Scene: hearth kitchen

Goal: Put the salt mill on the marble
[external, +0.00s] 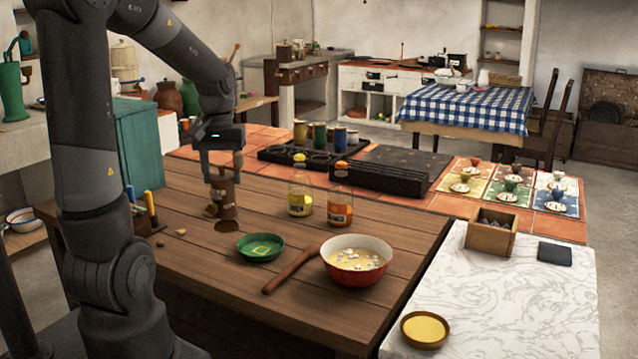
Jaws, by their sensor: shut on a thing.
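The salt mill, apparently the brown wooden cylinder (224,193), is at the left part of the wooden table (190,275). My gripper (221,172) points down over it and is shut on its upper part. A dark round patch lies just below the mill; I cannot tell whether the mill touches the table or hangs slightly above it. The marble (490,290) is the white veined top at the front right, well away from my gripper.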

